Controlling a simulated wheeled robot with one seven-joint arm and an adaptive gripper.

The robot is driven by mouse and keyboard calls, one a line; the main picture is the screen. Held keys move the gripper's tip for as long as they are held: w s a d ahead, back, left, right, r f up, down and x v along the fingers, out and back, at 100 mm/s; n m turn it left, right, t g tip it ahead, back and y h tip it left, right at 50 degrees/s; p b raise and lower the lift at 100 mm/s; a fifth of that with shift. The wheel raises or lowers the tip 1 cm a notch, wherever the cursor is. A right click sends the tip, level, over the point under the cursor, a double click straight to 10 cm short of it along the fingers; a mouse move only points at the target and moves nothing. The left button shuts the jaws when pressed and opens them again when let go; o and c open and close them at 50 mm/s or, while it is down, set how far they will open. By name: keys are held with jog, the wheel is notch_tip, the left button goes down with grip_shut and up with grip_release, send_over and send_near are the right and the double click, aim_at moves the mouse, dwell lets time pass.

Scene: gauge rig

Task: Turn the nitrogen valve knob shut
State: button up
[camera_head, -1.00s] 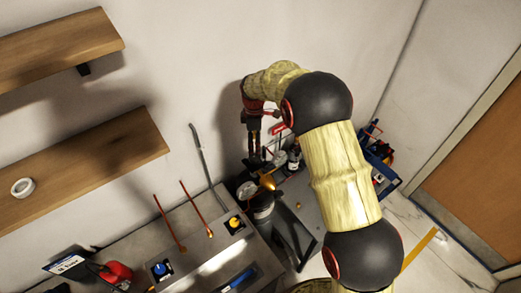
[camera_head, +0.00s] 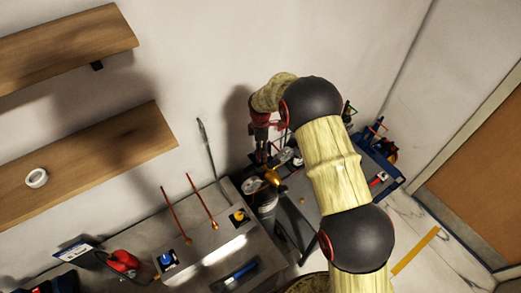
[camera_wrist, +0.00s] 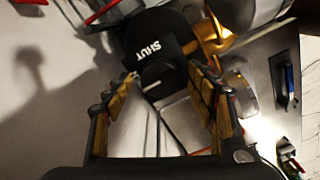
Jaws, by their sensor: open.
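In the wrist view a dark round knob (camera_wrist: 160,72) with a short white line lies between the tips of my gripper (camera_wrist: 164,82). A black plate (camera_wrist: 172,32) behind it carries the upside-down word SHUT. The white line points down and left in the picture, away from that word. The two padded fingers are open, one on each side of the knob; I cannot tell whether they touch it. In the head view my gripper (camera_head: 262,158) points down just above a brass fitting (camera_head: 272,177) on a dark cylinder (camera_head: 265,201). The knob is not clear there.
The brass fitting (camera_wrist: 207,38) is close to the right finger in the wrist view. A grey bench (camera_head: 212,241) with copper rods (camera_head: 203,203) stands to the left. A blue rack (camera_head: 378,146) stands right of my arm. A wooden shelf (camera_head: 90,165) is on the wall.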

jog(key=c, duration=0.3)
jog(key=c, duration=0.8)
jog(key=shift+c, duration=0.3)
jog(key=shift+f+m+b, duration=0.1)
jog(key=shift+m+b, duration=0.3)
jog(key=shift+b, duration=0.1)
jog(key=shift+m+b, duration=1)
jog(key=m+b, duration=0.3)
jog(key=m, duration=0.2)
jog(key=shift+b, duration=0.3)
jog(key=m+b, duration=0.2)
jog(key=m, duration=0.3)
jog(key=m+b, duration=0.1)
jog(key=m, duration=0.3)
jog(key=shift+m, duration=0.7)
